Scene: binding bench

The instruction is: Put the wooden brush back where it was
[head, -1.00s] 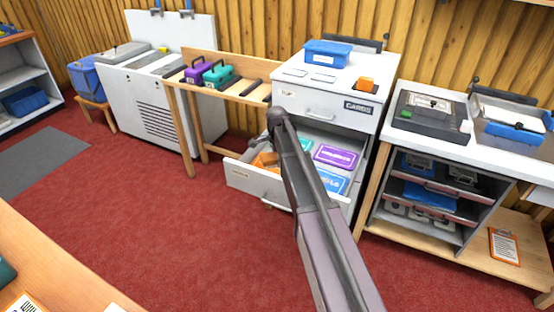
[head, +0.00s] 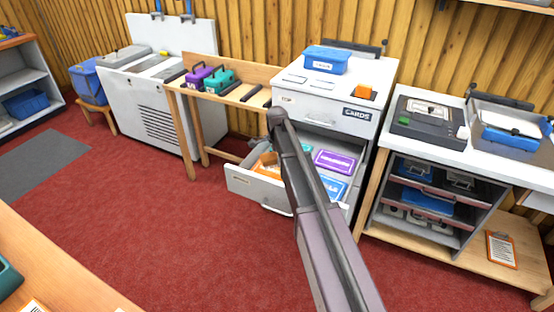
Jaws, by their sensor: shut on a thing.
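I cannot make out the wooden brush in the head view. My arm reaches up through the middle of the picture, in front of an open drawer (head: 256,190) of a white cabinet (head: 330,112) labelled "CARDS". My gripper is hidden behind the arm, so neither its fingers nor anything in them shows. In the drawer lie an orange item (head: 267,164), a purple pack (head: 335,161) and a blue pack (head: 329,187), with a bit of teal beside the arm.
A blue bin (head: 326,61) and an orange block (head: 364,93) sit on the cabinet. Left is a wooden bench (head: 242,93) with purple (head: 198,78) and teal (head: 219,79) handled items. Right is a table with a dark machine (head: 428,122). The red floor (head: 160,210) is clear.

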